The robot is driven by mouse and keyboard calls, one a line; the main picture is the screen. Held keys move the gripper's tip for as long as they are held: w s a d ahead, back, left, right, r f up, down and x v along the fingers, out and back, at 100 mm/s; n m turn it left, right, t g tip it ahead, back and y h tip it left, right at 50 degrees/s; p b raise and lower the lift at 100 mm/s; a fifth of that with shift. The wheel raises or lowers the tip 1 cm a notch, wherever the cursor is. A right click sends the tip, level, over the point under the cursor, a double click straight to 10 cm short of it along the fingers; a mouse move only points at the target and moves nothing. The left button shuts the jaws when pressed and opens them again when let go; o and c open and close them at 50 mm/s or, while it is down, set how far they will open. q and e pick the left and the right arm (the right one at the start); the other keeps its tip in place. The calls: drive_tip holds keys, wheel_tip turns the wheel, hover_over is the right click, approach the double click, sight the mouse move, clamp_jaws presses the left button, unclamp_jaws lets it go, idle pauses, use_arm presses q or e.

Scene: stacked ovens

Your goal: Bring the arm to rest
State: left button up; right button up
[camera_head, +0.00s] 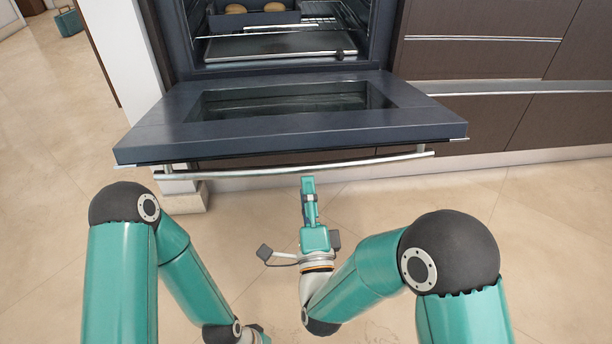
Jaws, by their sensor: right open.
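My right gripper (308,186) is in the middle of the head view, its fingers pointing forward just below the oven door's handle. It looks edge-on and empty, and it is open. My left arm comes in from the left and bends down to the bottom edge; its gripper is out of the picture. The oven door (290,135) is folded down and open, with a long metal handle (300,171) along its near edge. Whether the right fingertips touch the handle cannot be told.
The oven cavity holds a metal tray (268,44) and a dark pan (252,20) with bread rolls (236,8). Dark drawers (485,60) stand to the right. A teal case (68,22) is on the floor at the far left.

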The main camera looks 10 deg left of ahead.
drive_tip(key=shift+v, duration=0.85)
